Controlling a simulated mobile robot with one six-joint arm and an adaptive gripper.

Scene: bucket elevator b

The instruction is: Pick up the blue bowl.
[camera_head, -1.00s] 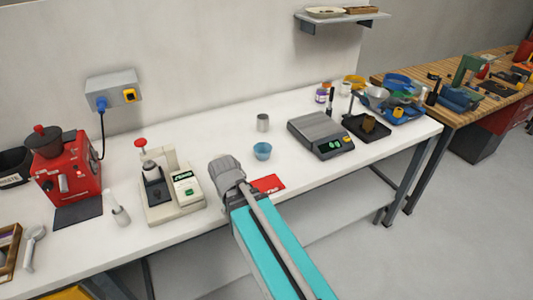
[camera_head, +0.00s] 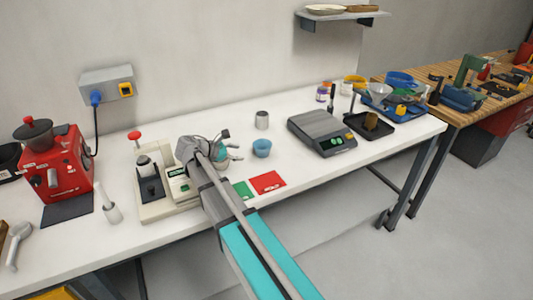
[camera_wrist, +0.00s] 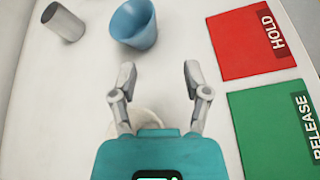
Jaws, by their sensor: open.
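The small blue bowl (camera_head: 262,148) stands upright on the white table (camera_head: 318,178) in the head view, in front of a grey metal cup (camera_head: 262,120). In the wrist view the bowl (camera_wrist: 134,24) is at the top, left of centre, beyond my fingertips. My gripper (camera_wrist: 158,74) is open with nothing between its fingers. In the head view my gripper (camera_head: 224,148) is left of the bowl and apart from it. Part of a pale round object shows behind my gripper base in the wrist view.
A red HOLD card (camera_wrist: 252,42) and a green RELEASE card (camera_wrist: 277,128) lie flat to the right of my gripper in the wrist view. The grey cup (camera_wrist: 63,23) is left of the bowl. A scale (camera_head: 321,134) stands right of the bowl, and a beige device (camera_head: 160,185) stands left.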

